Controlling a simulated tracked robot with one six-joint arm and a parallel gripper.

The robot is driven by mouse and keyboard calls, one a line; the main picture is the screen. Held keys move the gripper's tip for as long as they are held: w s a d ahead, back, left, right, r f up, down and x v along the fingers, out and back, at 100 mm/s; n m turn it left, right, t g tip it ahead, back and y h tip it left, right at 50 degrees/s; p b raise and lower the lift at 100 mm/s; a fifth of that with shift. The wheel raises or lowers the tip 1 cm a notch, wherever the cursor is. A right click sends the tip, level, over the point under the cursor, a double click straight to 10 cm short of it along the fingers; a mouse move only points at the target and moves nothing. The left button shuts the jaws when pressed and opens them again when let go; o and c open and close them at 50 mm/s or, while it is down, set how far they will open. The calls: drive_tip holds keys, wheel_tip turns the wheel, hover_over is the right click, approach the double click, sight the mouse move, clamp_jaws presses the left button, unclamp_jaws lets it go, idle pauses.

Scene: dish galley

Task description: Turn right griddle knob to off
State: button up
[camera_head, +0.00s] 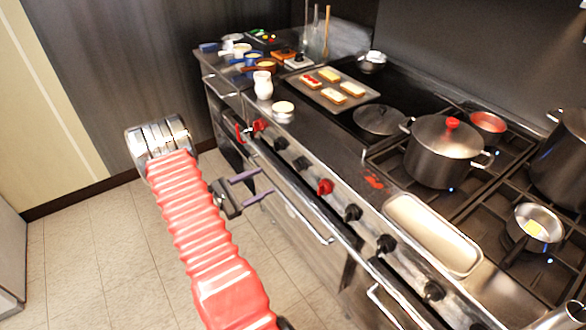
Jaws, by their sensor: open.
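Along the front panel of the range is a row of knobs. A red knob (325,187) sits at the middle of the row, and another red knob (259,125) sits at its far left end. Black knobs (302,163) lie between them, and more black knobs (353,212) follow to the right. Which one is the right griddle knob is not marked; the knob settings are too small to read. My gripper (265,183), with two purple fingers, is open and empty. It is in front of the range, left of the middle red knob and apart from it.
The griddle holds a tray (337,105) with several toasts and a dark lid (379,120). A lidded pot (436,158) stands on the burners. A long metal pan (432,233) lies near the front edge. Oven handles (305,222) jut out below the knobs. The tiled floor (92,238) is clear.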

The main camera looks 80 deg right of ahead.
sight(295, 166)
drive_tip(key=x, duration=1.3)
drive_tip(key=shift+s+d, duration=0.25)
drive_tip(key=shift+s, duration=0.1)
